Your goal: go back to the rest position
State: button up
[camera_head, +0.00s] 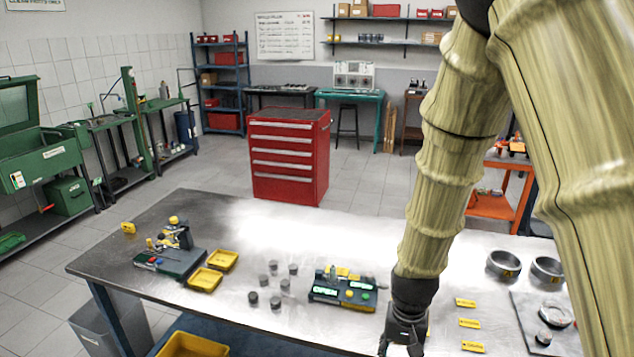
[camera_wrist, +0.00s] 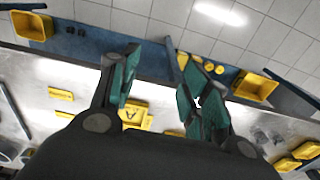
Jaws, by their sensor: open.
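My gripper (camera_head: 403,345) shows at the bottom edge of the head view, hanging from my sleeved arm over the front part of the metal workbench (camera_head: 250,225). Its fingertips are cut off there. In the wrist view, the two teal-padded fingers (camera_wrist: 160,92) stand apart with nothing between them. Beyond the fingers lie the bench edge, a blue lower shelf (camera_wrist: 85,42) and the tiled floor. My gripper touches no object that I can see.
On the bench are a green-lit device (camera_head: 342,290), several small dark cylinders (camera_head: 275,282), yellow trays (camera_head: 206,279), yellow labels (camera_head: 470,322) and metal rings (camera_head: 503,264). A red tool cabinet (camera_head: 288,155) stands behind the bench. The bench's middle back is clear.

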jog(key=s+d+f+b, duration=0.1)
jog(key=s+f, duration=0.2)
jog(key=f, duration=0.4)
jog(key=s+d+f+n+b, duration=0.1)
jog(key=s+f, duration=0.2)
jog(key=f, duration=0.3)
jog(key=s+d+f+b, duration=0.1)
jog(key=s+f, duration=0.2)
jog(key=f, duration=0.4)
jog(key=s+d+f+n+b, duration=0.2)
jog(key=s+f+b, duration=0.2)
jog(key=s+f, duration=1)
jog(key=shift+s+f, duration=0.2)
jog(key=shift+s, duration=0.95)
